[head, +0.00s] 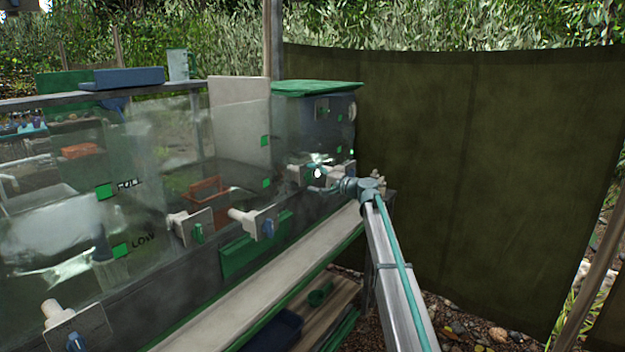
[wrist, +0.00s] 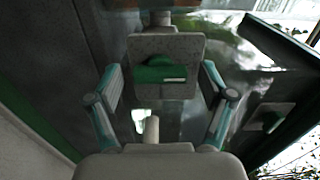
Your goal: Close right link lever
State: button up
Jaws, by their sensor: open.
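In the wrist view, a pale square valve plate (wrist: 192,51) carries a green lever (wrist: 160,72), its handle lying roughly crosswise. My gripper (wrist: 162,68) is open, with one finger on each side of this lever; I cannot tell whether either touches it. In the head view, my gripper (head: 318,184) reaches the far right end of the clear tank, at small pale valve fittings (head: 296,174). The lever there is too small and partly hidden to make out. No label shows which lever is the right link lever.
Another plate with a dark green lever (wrist: 272,117) stands to the right in the wrist view. Nearer valves have a green lever (head: 198,234) and a blue lever (head: 268,228). A pale ledge (head: 262,275) runs below the tank; a dark green tarp (head: 470,180) hangs at right.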

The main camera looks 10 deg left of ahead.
jog(key=v, duration=1.2)
jog(key=v, duration=1.2)
